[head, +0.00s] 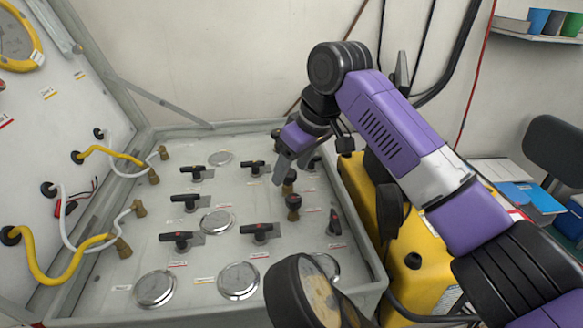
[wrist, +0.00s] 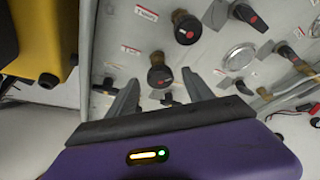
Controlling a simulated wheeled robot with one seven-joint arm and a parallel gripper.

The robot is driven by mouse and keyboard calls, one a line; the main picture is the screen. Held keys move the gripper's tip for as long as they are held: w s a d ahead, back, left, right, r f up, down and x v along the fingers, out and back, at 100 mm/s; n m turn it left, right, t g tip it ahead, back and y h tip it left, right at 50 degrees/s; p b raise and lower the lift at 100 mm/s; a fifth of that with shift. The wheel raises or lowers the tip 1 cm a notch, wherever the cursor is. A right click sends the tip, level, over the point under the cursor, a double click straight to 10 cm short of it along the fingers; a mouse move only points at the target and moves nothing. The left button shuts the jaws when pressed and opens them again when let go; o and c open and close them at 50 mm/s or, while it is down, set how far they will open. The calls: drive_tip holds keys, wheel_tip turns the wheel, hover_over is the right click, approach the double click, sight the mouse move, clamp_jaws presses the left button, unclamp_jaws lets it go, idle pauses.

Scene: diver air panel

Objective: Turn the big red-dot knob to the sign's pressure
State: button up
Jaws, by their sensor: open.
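I cannot tell for sure which is the big one. In the head view, two dark knobs stand on the panel (head: 140,252), one near my fingertips (head: 290,182) and one closer to the camera (head: 293,203). My gripper (head: 280,172) is open and empty. In the wrist view, its fingers (wrist: 160,82) appear on either side of the nearer knob; contact is not visible. No pressure sign is readable.
Several black lever handles (head: 260,231) and round gauges (head: 238,281) fill the panel. Yellow and white hoses (head: 60,275) hang at left. A yellow case (head: 415,270) stands close at right, beside my arm.

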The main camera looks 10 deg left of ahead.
drive_tip(key=shift+a+f, duration=0.15)
drive_tip(key=shift+f, duration=0.25)
clamp_jaws()
drive_tip(key=shift+r+p, duration=0.1)
drive_tip(key=shift+p, duration=0.25)
